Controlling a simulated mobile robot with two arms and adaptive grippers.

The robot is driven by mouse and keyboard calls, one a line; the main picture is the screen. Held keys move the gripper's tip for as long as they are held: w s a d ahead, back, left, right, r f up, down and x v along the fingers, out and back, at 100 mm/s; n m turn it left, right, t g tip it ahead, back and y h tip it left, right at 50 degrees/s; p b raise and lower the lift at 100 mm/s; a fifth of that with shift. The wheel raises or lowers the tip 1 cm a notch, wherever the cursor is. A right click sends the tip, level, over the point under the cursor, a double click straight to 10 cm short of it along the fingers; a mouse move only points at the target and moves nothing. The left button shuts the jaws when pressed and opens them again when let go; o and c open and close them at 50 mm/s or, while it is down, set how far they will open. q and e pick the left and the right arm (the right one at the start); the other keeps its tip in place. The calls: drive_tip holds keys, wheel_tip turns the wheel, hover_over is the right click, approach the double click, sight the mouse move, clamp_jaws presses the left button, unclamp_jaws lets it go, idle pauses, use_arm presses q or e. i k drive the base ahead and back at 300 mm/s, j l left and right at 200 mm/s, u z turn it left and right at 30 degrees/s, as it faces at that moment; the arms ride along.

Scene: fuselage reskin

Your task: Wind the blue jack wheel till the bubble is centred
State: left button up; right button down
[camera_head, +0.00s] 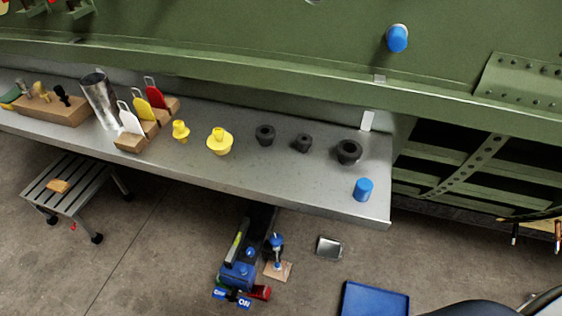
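A small blue-topped jack-like stand (276,244) stands upright on a wooden pad (277,271) on the floor, in front of the bench. Its blue top looks like the jack wheel, but it is too small to be sure. A long yellow-green bar (237,242) lies tilted just left of it; I cannot tell whether it is a level. No bubble can be made out. Neither of my grippers is in view, and nothing is seen touching the stand.
A blue machine (238,275) crowds the stand's left side. A metal bench (300,187) holding yellow and black fittings overhangs behind. A small metal tray (329,247) and a blue tray (374,300) lie to the right. A slatted step stool (72,184) stands left, with open floor between.

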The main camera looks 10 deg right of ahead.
sight(276, 240)
drive_tip(key=k, duration=1)
